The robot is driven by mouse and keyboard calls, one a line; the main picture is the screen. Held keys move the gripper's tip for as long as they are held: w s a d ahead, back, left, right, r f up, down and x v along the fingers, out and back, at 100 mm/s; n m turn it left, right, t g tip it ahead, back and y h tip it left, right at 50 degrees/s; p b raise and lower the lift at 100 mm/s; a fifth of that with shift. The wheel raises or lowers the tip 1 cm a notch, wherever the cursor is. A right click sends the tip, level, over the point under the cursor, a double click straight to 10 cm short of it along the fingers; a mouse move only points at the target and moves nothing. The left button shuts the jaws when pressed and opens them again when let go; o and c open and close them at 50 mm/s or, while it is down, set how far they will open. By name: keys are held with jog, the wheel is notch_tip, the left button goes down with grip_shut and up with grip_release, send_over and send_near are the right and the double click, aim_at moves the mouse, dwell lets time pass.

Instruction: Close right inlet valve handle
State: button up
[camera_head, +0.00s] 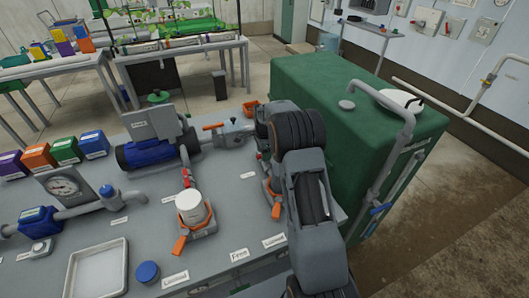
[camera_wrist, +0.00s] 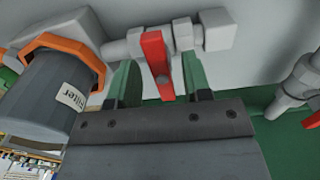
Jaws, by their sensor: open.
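A red valve handle (camera_wrist: 156,58) hangs from a grey pipe fitting (camera_wrist: 187,35) in the wrist view. My gripper (camera_wrist: 159,67) is open, with one green finger on each side of the handle. Whether either finger touches it I cannot tell. In the head view my arm covers my gripper and most of the right-hand piping. A small red part (camera_head: 260,155) shows just left of the arm, and another red handle (camera_head: 186,178) stands on the left line.
A grey filter canister (camera_wrist: 55,95) with an orange collar is close on the left in the wrist view. A white-topped canister (camera_head: 190,206) stands on the bench. A green tank (camera_head: 345,100) stands right of the arm. A tray (camera_head: 97,268) lies at front left.

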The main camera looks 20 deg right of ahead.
notch_tip(320, 180, up, 14)
dwell(0.6)
jog(key=shift+f, duration=0.1)
jog(key=s+a+n+t, duration=0.1)
jog(key=s+a+n, duration=0.2)
jog(key=s+n, duration=0.3)
jog(key=s+a+n+t, duration=0.1)
jog(key=s+a+n, duration=0.3)
jog(key=s, duration=0.9)
jog(key=s+a+r+n+t, duration=0.1)
jog(key=s+a+n, duration=0.3)
jog(key=s+n, duration=0.4)
jog(key=shift+s+n+t, duration=0.3)
jog(key=shift+s+t, duration=0.1)
jog(key=shift+s, duration=0.7)
